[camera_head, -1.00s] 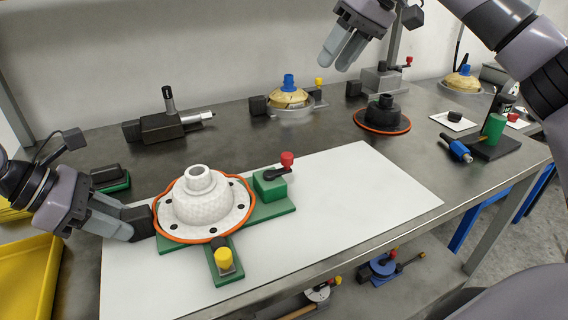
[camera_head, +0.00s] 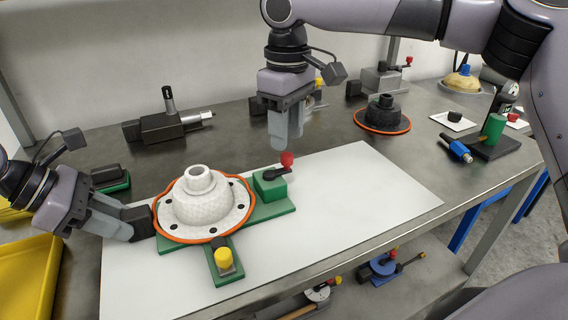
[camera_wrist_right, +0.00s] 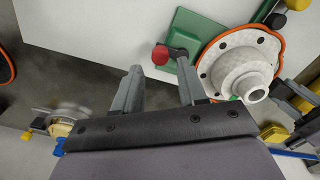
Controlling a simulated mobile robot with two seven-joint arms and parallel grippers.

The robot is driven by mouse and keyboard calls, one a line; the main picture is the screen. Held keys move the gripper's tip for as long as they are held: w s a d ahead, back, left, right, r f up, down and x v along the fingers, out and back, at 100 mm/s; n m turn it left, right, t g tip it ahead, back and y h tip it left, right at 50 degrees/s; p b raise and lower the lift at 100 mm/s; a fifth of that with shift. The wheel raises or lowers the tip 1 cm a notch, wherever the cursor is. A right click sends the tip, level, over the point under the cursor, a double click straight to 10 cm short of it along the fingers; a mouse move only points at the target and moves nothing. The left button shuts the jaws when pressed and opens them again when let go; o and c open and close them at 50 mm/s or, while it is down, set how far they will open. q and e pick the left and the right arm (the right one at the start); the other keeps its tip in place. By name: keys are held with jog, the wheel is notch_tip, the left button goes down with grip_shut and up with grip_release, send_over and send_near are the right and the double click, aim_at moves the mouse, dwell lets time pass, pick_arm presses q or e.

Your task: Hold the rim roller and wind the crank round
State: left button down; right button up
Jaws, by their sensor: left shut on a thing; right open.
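A white domed part (camera_head: 203,201) with an orange seal round its flange sits on a green fixture (camera_head: 270,213) on the white mat. The rim roller, a dark block (camera_head: 140,221), is at the flange's left edge. My left gripper (camera_head: 128,224) is shut on it; the fingers partly hide it. The crank, a black arm with a red knob (camera_head: 287,158), stands on the green block at the fixture's right end; it also shows in the right wrist view (camera_wrist_right: 160,55). My right gripper (camera_head: 286,138) is open and empty, above and behind the knob, fingers pointing down.
A yellow knob (camera_head: 223,258) stands on the fixture's front arm. A grey tool (camera_head: 170,124) lies at the back left. A black domed part (camera_head: 384,112) stands behind the mat at right. The mat's right half (camera_head: 380,190) is clear. A yellow tray (camera_head: 25,285) is at the left.

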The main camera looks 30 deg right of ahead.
aim_at(287, 154)
jog(key=shift+f, duration=2.15)
jog(key=n, duration=0.3)
jog(key=shift+f+n, duration=0.1)
jog(key=shift+n, duration=0.3)
jog(key=n, duration=1.6)
jog(key=shift+n, duration=0.3)
jog(key=n, duration=0.7)
jog(key=shift+c, duration=0.3)
